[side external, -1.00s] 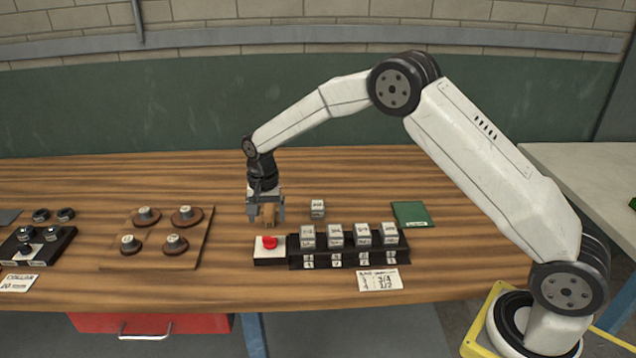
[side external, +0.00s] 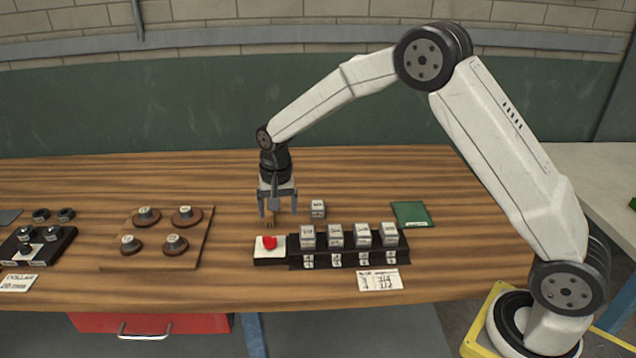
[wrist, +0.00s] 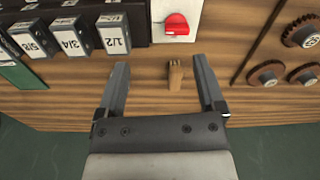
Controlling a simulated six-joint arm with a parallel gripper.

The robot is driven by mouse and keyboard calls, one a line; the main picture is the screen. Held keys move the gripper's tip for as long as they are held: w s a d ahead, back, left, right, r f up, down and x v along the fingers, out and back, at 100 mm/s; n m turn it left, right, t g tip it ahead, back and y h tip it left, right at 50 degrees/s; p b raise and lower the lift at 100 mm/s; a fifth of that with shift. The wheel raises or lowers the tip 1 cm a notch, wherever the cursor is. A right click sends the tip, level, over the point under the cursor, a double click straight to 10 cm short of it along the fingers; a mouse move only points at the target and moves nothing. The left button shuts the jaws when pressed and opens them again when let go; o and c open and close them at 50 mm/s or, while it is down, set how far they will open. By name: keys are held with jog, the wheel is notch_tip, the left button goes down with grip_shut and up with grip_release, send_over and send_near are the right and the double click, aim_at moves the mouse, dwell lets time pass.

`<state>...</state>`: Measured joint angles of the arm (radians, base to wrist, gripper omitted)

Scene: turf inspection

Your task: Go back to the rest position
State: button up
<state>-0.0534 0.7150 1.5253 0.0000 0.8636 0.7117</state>
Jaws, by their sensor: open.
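My gripper (side external: 278,208) is open, pointing down above the wooden bench, with nothing between its fingers in the side view. It also shows open in the wrist view (wrist: 161,66). A small brown wooden piece with a notched end (wrist: 175,73) appears between and beyond the fingertips there.
A black rack (side external: 345,259) holds several grey labelled blocks. A single grey block (side external: 317,209) stands behind it, near a green pad (side external: 411,213). A wooden board (side external: 152,258) with round brown pieces and a black tray (side external: 50,246) lie to the left. The space above the bench is clear.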

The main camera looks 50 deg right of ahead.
jog(key=s+d+r+n+t, duration=0.1)
jog(key=s+n, duration=0.2)
jog(key=s, duration=0.9)
jog(key=s+d+r+n+t, duration=0.1)
jog(key=s+n, duration=0.3)
jog(key=s, duration=0.8)
jog(key=shift+d+n, duration=0.3)
jog(key=shift+d, duration=0.1)
